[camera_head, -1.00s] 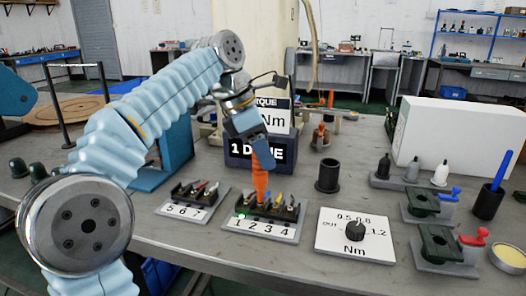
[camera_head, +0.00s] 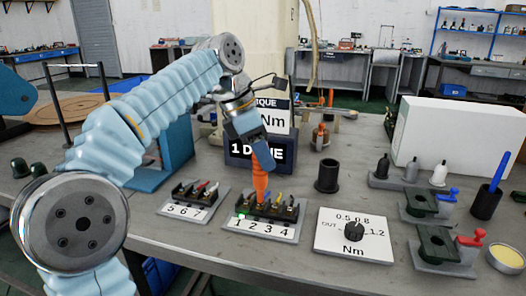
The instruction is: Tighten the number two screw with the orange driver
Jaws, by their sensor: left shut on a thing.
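My left gripper (camera_head: 258,160) is shut on the orange driver (camera_head: 260,182), which points down, nearly upright. The driver's lower end meets the dark terminal block on the plate numbered 1 to 4 (camera_head: 262,228), around the number two position. The tip and the screw under it are too small and covered to tell whether they touch. A green light (camera_head: 241,216) is lit by number 1. A display (camera_head: 243,153) behind the gripper reads "1 DONE", partly hidden by my arm. My right gripper is not in view.
A second block on a plate numbered 5 to 7 (camera_head: 190,211) stands left. A torque dial plate (camera_head: 340,244) and an empty black cup (camera_head: 328,176) are to the right. Green fixtures with blue and red levers (camera_head: 445,243) and a white box (camera_head: 455,138) stand further right.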

